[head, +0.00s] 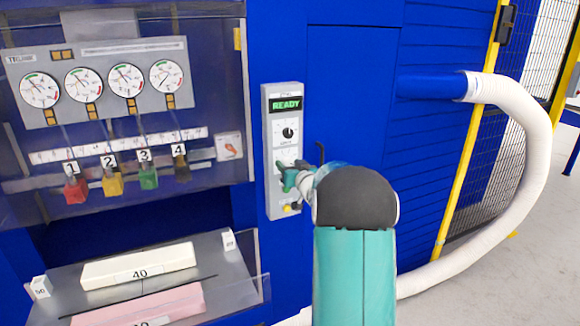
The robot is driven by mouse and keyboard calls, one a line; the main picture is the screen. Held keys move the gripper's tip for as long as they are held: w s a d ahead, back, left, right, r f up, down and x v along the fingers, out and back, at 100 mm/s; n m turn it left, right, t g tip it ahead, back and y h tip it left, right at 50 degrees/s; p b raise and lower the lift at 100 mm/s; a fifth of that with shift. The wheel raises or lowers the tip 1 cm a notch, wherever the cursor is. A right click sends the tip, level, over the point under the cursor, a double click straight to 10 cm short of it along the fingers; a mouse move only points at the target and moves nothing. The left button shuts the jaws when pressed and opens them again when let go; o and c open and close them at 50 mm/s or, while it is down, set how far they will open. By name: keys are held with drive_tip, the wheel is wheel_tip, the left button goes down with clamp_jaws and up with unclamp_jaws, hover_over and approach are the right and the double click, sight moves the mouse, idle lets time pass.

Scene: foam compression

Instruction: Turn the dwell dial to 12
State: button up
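A narrow grey control panel (271,204) is mounted upright on the blue machine front and has a green READY display (286,104). A dial with a dark round knob (288,132) sits below the display; its scale is too small to read. Another control lower down is mostly hidden behind my gripper, and I cannot tell which one is the dwell dial. My gripper (286,176) is at the panel's lower half, below the visible dark knob. Its fingers are small and partly covered by my arm, so I cannot tell whether they are open or touching anything.
Left of the panel are several gauges (102,80) and numbered coloured weights 1 to 4 behind a clear cover. Below, a tray (228,268) holds a white foam block (139,265) and a pink one (145,306). A white hose (538,150) curves at right.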

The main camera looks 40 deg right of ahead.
drive_tip(key=shift+s, duration=0.1)
drive_tip(key=v, duration=1.3)
drive_tip(key=shift+s+a, duration=0.2)
drive_tip(key=shift+s, duration=0.05)
drive_tip(key=s+a+r+g, duration=0.1)
drive_tip(key=a+r+g, duration=0.15)
drive_tip(key=a, duration=0.65)
drive_tip(key=s+a+r+g, duration=0.1)
drive_tip(key=a+r+g, duration=0.15)
drive_tip(key=a, duration=0.65)
drive_tip(key=s+a+f+n+g+y, duration=0.2)
drive_tip(key=s+a+f+g, duration=0.1)
drive_tip(key=s+a, duration=0.7)
drive_tip(key=s+a+f+n+g+y, duration=0.2)
drive_tip(key=s+a+f+g+y, duration=0.1)
drive_tip(key=s+a, duration=0.7)
drive_tip(key=shift+a+n+g, duration=0.4)
drive_tip(key=shift+a, duration=0.45)
